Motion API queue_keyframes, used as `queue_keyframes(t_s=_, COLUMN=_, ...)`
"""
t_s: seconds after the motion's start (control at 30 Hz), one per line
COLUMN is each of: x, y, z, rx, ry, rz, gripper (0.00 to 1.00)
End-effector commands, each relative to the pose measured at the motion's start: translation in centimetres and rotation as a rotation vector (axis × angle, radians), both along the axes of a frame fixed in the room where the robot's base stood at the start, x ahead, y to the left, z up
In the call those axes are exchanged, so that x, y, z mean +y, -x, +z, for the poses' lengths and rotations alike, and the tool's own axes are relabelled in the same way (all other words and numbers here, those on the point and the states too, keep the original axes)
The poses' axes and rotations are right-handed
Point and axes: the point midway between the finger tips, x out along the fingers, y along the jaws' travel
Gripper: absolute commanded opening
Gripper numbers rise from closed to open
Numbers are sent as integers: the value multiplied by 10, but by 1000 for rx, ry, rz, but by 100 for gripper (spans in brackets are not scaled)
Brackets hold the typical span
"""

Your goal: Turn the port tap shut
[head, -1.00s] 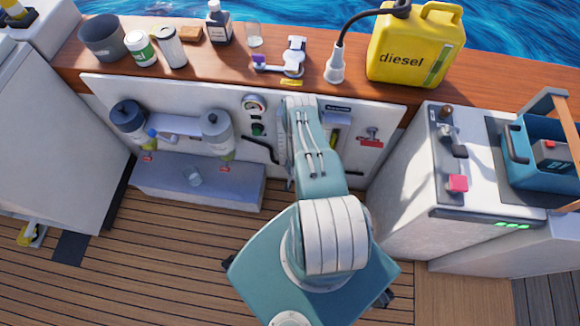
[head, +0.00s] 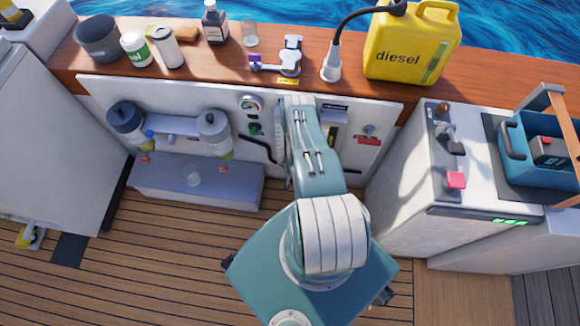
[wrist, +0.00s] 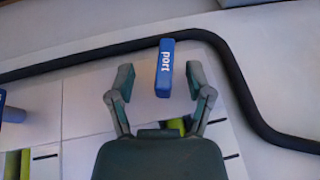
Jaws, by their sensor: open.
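The port tap shows in the wrist view as an upright blue handle (wrist: 166,68) with the white word "port" on it. My gripper (wrist: 160,82) is open, with one finger on each side of the handle. There is a gap between the handle and each finger, so neither seems to touch it. The handle's lower end is near the pale panel area in front of my gripper's palm. In the head view my arm covers the gripper, and I cannot make out the port handle there.
In the wrist view a black hose (wrist: 95,52) runs behind the handle and bends down at the right. Another blue part (wrist: 10,112) is at the left edge. In the head view two filters (head: 214,133) and a gauge (head: 250,103) are on the white panel.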

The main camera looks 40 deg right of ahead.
Motion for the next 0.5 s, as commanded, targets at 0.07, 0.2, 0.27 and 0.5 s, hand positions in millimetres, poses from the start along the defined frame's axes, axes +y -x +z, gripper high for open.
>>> queue_keyframes(t_s=0.07, x=0, y=1, z=3, rx=0, ry=0, rz=1, gripper=67)
queue_keyframes(t_s=0.2, x=2, y=5, z=16, rx=-2, ry=0, rz=-1, gripper=67)
queue_keyframes(t_s=0.27, x=3, y=9, z=23, rx=0, ry=0, rz=-1, gripper=67)
queue_keyframes(t_s=0.5, x=9, y=23, z=55, rx=0, ry=-1, rz=-1, gripper=67)
